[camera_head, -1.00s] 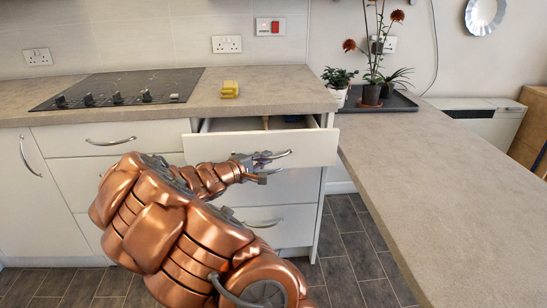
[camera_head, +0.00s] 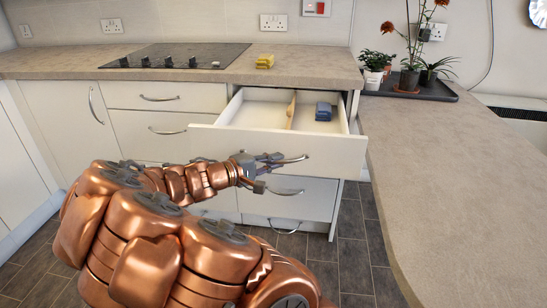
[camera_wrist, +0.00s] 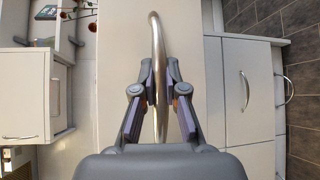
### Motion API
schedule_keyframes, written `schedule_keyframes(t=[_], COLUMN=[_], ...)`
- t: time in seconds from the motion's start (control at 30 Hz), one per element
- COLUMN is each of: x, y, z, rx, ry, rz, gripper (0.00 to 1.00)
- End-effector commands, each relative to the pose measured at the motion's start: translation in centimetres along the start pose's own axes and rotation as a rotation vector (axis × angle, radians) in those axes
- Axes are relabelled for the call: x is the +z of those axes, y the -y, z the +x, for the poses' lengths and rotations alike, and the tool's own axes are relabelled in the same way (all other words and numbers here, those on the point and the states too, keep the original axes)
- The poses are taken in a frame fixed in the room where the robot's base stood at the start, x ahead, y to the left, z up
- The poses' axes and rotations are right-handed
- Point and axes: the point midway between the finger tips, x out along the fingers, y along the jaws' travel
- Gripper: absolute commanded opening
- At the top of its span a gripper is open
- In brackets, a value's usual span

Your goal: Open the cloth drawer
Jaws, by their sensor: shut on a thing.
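The cloth drawer (camera_head: 335,153) is the top white drawer at the right end of the counter, pulled well out. Inside it a wooden divider (camera_head: 291,111) stands upright and a folded blue cloth (camera_head: 323,111) lies to its right. My gripper (camera_head: 272,166) is at the drawer's front, shut on its curved metal handle (camera_head: 296,159). In the wrist view the handle (camera_wrist: 156,40) runs between the two fingers of my gripper (camera_wrist: 154,88). The drawer's near left inside is partly hidden by its front panel.
A yellow sponge-like item (camera_head: 264,62) and a black hob (camera_head: 175,56) are on the counter (camera_head: 310,72). Potted plants stand on a dark tray (camera_head: 440,92). A long worktop (camera_head: 450,170) bounds the right side. Shut drawers are below; tiled floor (camera_head: 355,240) shows between.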

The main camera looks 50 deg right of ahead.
Motion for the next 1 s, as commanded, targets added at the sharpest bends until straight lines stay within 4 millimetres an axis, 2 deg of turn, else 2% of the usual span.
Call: schedule_keyframes(t=[0.2, 0.57, 0.6, 0.83, 1.0], x=[0.83, 0.95, 0.96, 0.96, 0.97], y=[0.23, 0.22, 0.22, 0.19, 0.17], z=[-0.32, -0.30, -0.29, -0.24, -0.22], rx=[-0.003, -0.003, -0.003, -0.003, -0.003], ry=[0.016, 0.019, 0.020, 0.020, 0.020], rz=[0.003, 0.004, 0.004, 0.004, 0.004], gripper=[0.00, 0.00, 0.13, 0.37, 0.37])
